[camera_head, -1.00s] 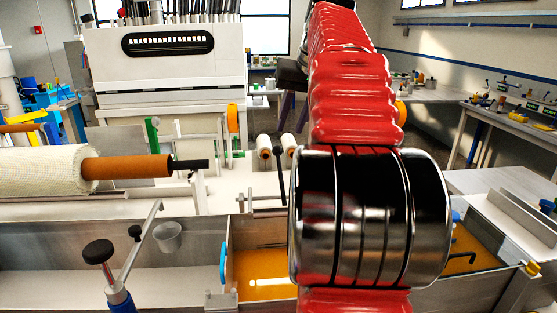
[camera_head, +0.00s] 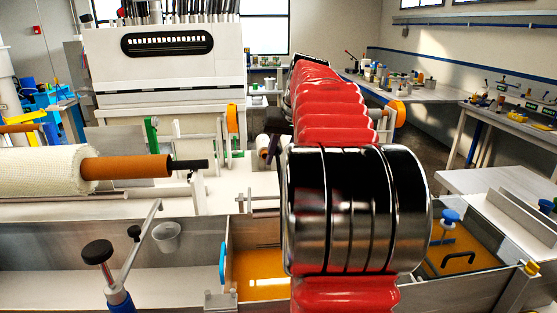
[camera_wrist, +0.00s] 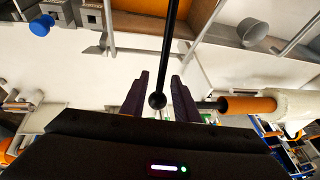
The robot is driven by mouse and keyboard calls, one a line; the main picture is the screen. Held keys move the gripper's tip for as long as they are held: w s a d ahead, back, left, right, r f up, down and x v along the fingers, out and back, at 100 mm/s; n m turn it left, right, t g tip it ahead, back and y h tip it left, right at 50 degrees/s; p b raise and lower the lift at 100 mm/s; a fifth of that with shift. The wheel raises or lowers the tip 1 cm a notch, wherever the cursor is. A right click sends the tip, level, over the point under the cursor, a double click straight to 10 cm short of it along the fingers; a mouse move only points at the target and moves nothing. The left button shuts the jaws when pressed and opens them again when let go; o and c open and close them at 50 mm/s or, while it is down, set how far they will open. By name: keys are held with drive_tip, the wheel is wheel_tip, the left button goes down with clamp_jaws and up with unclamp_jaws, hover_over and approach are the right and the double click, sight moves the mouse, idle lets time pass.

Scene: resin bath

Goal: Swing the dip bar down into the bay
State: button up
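The dip bar's lever, a thin black rod (camera_wrist: 169,50) ending in a black ball knob (camera_wrist: 157,101), shows in the wrist view. My gripper (camera_wrist: 158,97) has its two dark fingers apart, one on each side of the knob. A narrow gap seems to show between the knob and the fingers, so I see no firm hold. In the head view my red arm hides most of the gripper and the lever. The bay holds amber resin (camera_head: 262,288), seen left of my arm, with more amber liquid and a black handle (camera_head: 458,259) to the right.
A white roll on an orange core (camera_head: 128,168) lies at left. A grey cup (camera_head: 167,238) and a black-knobbed lever (camera_head: 97,252) stand at the front trough. A large white machine (camera_head: 165,60) stands behind. Metal bath walls edge the work area.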

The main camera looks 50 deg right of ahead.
drive_tip(key=shift+w+f, duration=0.3)
drive_tip(key=shift+f, duration=0.35)
drive_tip(key=shift+c, duration=0.4)
clamp_jaws()
drive_tip(key=shift+d, duration=0.1)
drive_tip(key=shift+d, duration=0.15)
